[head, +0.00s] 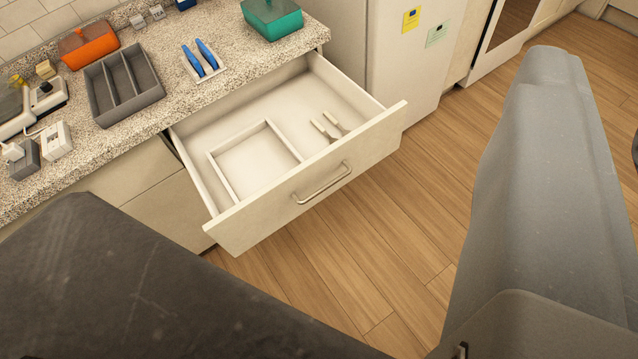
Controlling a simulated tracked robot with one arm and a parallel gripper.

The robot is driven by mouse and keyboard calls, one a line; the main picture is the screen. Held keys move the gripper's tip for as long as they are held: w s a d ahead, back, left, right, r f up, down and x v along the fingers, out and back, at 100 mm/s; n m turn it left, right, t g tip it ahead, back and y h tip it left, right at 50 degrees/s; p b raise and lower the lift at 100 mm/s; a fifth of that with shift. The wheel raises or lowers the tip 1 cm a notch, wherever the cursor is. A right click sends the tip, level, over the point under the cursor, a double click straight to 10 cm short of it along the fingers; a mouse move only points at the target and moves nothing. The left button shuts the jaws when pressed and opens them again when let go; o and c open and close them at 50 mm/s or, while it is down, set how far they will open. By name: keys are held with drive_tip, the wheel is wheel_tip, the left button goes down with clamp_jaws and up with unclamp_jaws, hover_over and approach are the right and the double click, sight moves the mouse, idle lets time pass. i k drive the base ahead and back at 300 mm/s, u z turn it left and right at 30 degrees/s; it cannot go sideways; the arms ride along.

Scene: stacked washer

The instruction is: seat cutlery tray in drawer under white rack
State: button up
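A grey cutlery tray (97,92) with long compartments sits on the speckled counter at the upper left, and it looks empty. A small white rack (220,70) holding blue items (205,56) stands on the counter right of the tray. Below the rack, a cream drawer (272,205) is pulled open. Inside it a low rectangular frame (222,178) stands at the left, and two pale-handled utensils (327,128) lie to the right of the frame. My gripper's fingertips do not show; only large dark and grey parts of my own body fill the lower left and right.
An orange container (90,48), a green container (272,18) and white devices with cords (55,140) are on the counter. A white appliance with notes (400,60) stands right of the drawer. The wooden floor (375,230) in front is clear.

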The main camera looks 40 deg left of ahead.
sight(254, 156)
drive_tip(key=u, duration=0.1)
drive_tip(key=k, duration=1)
drive_tip(key=u, duration=0.45)
drive_tip(key=i, duration=1)
